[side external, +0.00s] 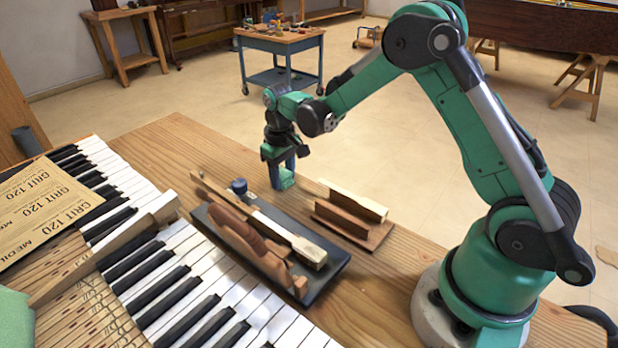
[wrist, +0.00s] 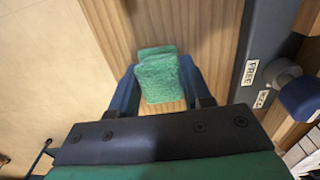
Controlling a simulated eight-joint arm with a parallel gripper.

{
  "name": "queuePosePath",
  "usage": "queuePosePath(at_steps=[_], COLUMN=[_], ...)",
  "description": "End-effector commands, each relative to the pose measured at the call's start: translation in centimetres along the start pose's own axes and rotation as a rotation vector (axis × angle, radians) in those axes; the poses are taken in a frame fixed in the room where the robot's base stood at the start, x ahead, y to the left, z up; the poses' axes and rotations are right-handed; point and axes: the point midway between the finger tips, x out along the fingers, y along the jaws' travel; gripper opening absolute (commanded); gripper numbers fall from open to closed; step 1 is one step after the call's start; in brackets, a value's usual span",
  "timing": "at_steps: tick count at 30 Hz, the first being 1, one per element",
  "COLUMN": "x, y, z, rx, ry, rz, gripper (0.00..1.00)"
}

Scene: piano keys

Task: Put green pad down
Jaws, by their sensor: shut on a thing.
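My gripper (side external: 283,165) points down over the far edge part of the wooden bench (side external: 180,140), behind the dark tray. It is shut on a small green pad (side external: 284,180), which shows at the fingertips, low over the bench. I cannot tell whether the pad touches the wood. In the wrist view, the pad (wrist: 160,75) sits between the two blue fingers of my gripper (wrist: 161,88), with bare wood beneath and around it. Its surface looks rough.
A dark tray (side external: 335,262) with a wooden key mechanism (side external: 260,240) stands in front of my gripper. A wooden holder (side external: 352,212) is to its right. Piano keys (side external: 200,265) and sandpaper (side external: 50,205) lie left. The bench edge (wrist: 85,20) is close.

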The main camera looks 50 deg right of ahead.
Motion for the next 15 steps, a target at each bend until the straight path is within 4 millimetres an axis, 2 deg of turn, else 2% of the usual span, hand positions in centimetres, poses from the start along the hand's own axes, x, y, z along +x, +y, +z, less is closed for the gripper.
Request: queuePosePath(at_steps=[6,7,9,10,15], x=[0.32,0.28,0.26,0.26,0.25], y=[0.0,0.0,0.0,0.0,0.0], z=[-0.01,-0.01,-0.01,-0.01,-0.01], rx=[0.0,0.0,0.0,0.0,0.0], ry=[0.0,0.0,0.0,0.0,0.0], rz=[0.0,0.0,0.0,0.0,0.0], gripper=[0.0,0.52,0.71,0.75,0.75])
